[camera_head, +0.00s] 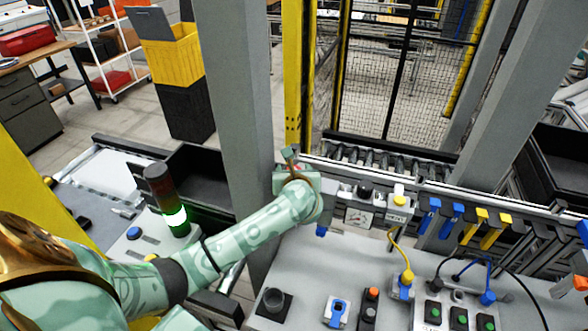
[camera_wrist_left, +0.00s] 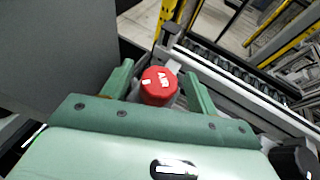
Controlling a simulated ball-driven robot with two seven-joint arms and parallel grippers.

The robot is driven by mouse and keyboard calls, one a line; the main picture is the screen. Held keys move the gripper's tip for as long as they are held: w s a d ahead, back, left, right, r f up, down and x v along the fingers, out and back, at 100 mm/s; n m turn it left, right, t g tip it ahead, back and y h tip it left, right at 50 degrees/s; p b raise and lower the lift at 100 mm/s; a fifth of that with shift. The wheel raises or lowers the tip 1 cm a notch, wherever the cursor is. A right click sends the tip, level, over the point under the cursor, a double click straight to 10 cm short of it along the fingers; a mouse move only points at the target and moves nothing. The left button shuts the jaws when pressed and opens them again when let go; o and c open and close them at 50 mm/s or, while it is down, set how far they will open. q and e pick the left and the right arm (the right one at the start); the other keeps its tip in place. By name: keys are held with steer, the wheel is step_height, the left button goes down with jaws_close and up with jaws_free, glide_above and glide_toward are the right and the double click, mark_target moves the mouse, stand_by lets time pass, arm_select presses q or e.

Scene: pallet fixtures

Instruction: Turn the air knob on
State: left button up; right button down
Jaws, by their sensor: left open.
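The air knob (camera_wrist_left: 158,90) is a red round cap with white "AIR" lettering in the left wrist view. My left gripper (camera_wrist_left: 158,69) is open, with one green finger on each side of the knob. A gap shows between the knob and each finger, so I cannot see contact. In the head view my left arm reaches to the rail behind the panel, and my left gripper (camera_head: 289,158) hides most of the knob there. My right gripper is not in view.
A grey control panel (camera_head: 310,265) with buttons, plugs and cables lies in front. A pressure gauge (camera_head: 358,218) sits right of my gripper. A grey post (camera_head: 235,100) stands close on the left. A stack light (camera_head: 168,200) with a lit green band stands left of my arm.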

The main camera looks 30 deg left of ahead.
arm_select(q)
steer(key=shift+w+a+f, duration=0.15)
steer(key=shift+a, duration=0.1)
steer(key=shift+c, duration=0.3)
steer(key=shift+d, duration=0.1)
steer(key=c, duration=0.9)
